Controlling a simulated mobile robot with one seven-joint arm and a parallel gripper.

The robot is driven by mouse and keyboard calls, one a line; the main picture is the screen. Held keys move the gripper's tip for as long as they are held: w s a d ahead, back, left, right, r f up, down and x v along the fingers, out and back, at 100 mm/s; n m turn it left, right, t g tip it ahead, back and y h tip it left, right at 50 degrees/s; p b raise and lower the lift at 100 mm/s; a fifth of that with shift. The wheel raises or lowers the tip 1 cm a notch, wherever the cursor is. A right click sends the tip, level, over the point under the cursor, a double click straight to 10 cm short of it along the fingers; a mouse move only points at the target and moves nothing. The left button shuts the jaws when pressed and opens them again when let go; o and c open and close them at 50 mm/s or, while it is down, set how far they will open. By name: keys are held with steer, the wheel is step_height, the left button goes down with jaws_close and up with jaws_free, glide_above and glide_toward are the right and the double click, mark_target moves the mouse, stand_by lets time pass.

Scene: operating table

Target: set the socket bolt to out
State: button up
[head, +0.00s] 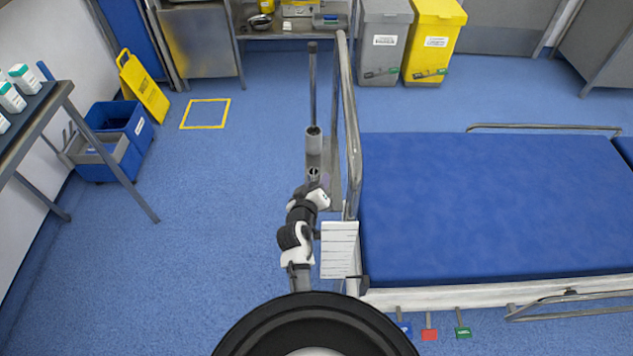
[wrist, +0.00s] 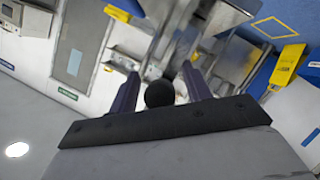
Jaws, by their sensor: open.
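A grey upright socket (head: 313,142) with a thin pole (head: 312,85) rising behind it stands beside the bed's left rail in the head view. My gripper (head: 314,184) is just in front of the socket's lower part, close to the rail, and its fingers are hard to make out there. In the wrist view my gripper (wrist: 160,92) is open, with two dark purple fingers apart. A round black knob (wrist: 159,94), seemingly the socket bolt's, shows between the fingers. I cannot tell whether they touch it. The bolt's shaft is hidden.
The bed rail (head: 350,120) runs close along the arm's right side, with the blue mattress (head: 490,205) beyond. A white lined card (head: 340,250) hangs at the bed's near corner. Blue floor (head: 220,220) is free to the left. Bins (head: 385,45) stand at the back.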

jaws_close()
steer(key=shift+s, duration=1.45)
jaws_free()
steer(key=shift+s+r, duration=0.1)
steer(key=shift+s, duration=0.1)
